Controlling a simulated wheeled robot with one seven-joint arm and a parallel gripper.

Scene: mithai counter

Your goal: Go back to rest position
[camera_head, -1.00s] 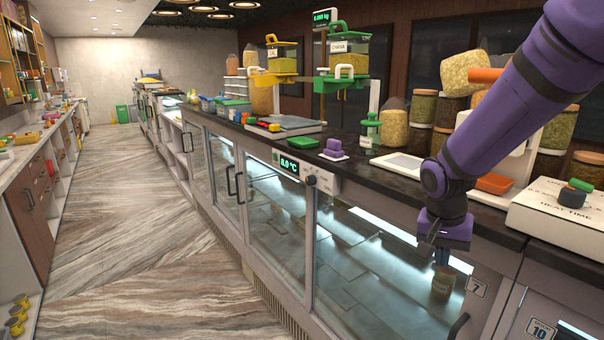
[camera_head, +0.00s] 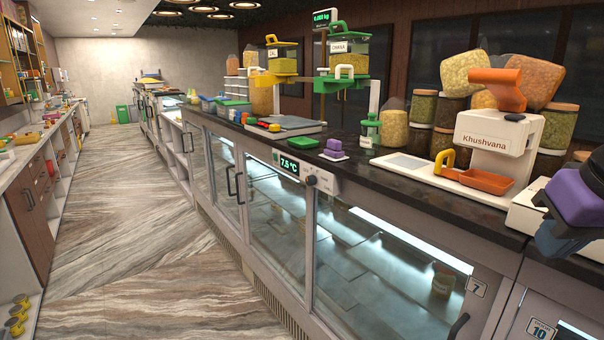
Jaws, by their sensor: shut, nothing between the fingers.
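My gripper (camera_head: 556,243) is at the right edge of the picture, in front of the counter's right end. Its purple body is cut off by the frame edge and its blue-grey fingers point down and left, shut with nothing held. The rest of my arm is out of view. The glass-fronted display case (camera_head: 385,275) is to its left, apart from it.
The dark countertop (camera_head: 400,180) holds a white Khushvana machine (camera_head: 490,140) with an orange tray (camera_head: 487,181), several jars, and a scale (camera_head: 284,125). A small container (camera_head: 443,282) stands behind the glass. The aisle floor (camera_head: 130,230) on the left is clear.

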